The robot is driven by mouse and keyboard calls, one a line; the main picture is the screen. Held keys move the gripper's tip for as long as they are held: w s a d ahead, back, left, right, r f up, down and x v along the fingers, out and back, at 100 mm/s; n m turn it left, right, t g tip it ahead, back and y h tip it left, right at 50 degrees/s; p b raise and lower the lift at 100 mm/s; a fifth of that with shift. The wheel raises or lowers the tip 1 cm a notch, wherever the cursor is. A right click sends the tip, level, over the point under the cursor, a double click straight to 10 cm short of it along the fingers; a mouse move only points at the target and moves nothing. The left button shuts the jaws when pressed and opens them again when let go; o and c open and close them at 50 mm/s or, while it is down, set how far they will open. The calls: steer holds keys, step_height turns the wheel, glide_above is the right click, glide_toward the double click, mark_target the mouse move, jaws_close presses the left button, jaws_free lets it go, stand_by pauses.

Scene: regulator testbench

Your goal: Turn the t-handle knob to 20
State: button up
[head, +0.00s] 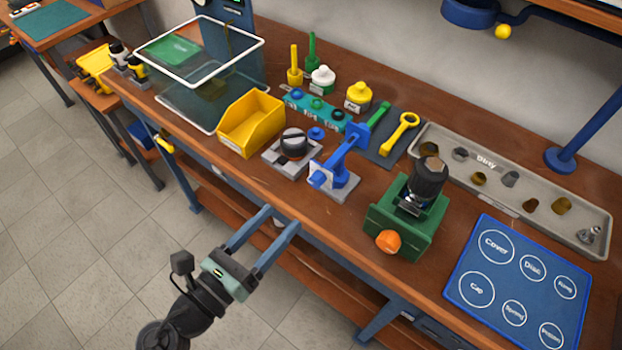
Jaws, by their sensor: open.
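A black round knob (293,143) with a pale bar across its top sits on a flat grey plate on the bench, left of the blue clamp. Another black knob (429,176) tops a dark device held upright in a green fixture (378,216). I cannot tell for sure which one is the t-handle knob, and no scale marks are readable. My gripper (281,217) is open and empty, its two blue fingers apart. It appears at the bench's front edge, below the grey plate in the picture and apart from both knobs.
A blue clamp (341,160) stands between the grey plate and the green fixture, which has an orange knob (388,241). A yellow bin (250,124) stands left of the plate. A grey parts tray (520,208) and a blue labelled mat (460,290) lie right.

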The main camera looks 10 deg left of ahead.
mark_target(313, 183)
steer(key=x, duration=0.9)
steer(key=shift+w+d, duration=0.1)
jaws_close()
